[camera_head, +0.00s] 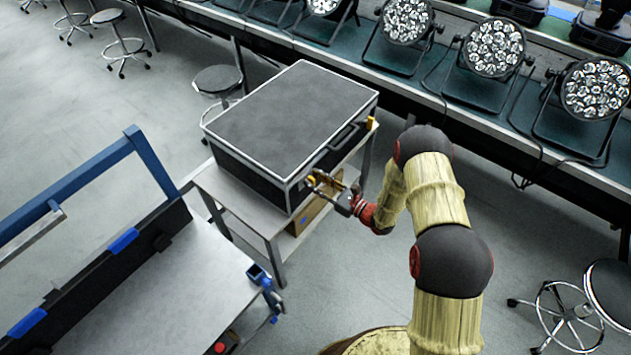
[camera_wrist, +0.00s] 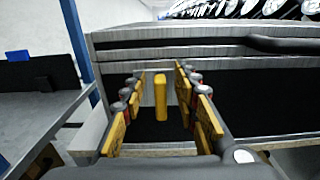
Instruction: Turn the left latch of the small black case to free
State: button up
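The black case (camera_head: 290,115) with pale metal edges lies closed on a small metal table; its front also fills much of the wrist view (camera_wrist: 270,100). The left latch (camera_wrist: 160,97) is a yellow bar on the case front, standing upright below the lid seam. My gripper (camera_head: 328,184) is at the left part of the case front. In the wrist view, its yellow-padded fingers (camera_wrist: 160,84) are open, one on each side of the latch, with gaps showing. In the head view the fingers largely cover this latch. The right latch (camera_head: 370,122) is yellow, near the far front corner.
The case handle (camera_head: 345,137) is on the front, right of my gripper. A cardboard box (camera_head: 310,213) sits under the case's table. A blue-framed cart (camera_head: 165,290) stands at left. A long bench with par cans (camera_head: 493,48) runs behind. Stools stand around.

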jog(key=shift+c, duration=1)
grip_shut()
jog(key=shift+s+n, duration=0.1)
jog(key=shift+n, duration=0.3)
jog(key=n, duration=0.1)
jog(key=n+b, duration=0.2)
jog(key=shift+s+a+f+n, duration=0.2)
jog(key=shift+s+a+n, duration=0.1)
jog(key=shift+s+n, duration=0.1)
jog(key=n, duration=0.1)
jog(key=n+b, duration=0.2)
jog(key=shift+s+a+f+n, duration=0.25)
jog(key=shift+f+n, duration=0.05)
jog(key=n+b, duration=0.2)
jog(key=n, duration=0.1)
jog(key=f+n+b, duration=0.1)
jog(key=n, duration=0.1)
jog(key=shift+s+a+b, duration=0.25)
jog(key=shift+s+b, duration=0.05)
jog(key=shift+s+f+n+b, duration=0.1)
jog(key=shift+f+n+b, duration=0.15)
jog(key=shift+n+b, duration=0.75)
jog(key=shift+f+n+b, duration=0.25)
jog(key=shift+n+b, duration=0.3)
jog(key=shift+n, duration=0.85)
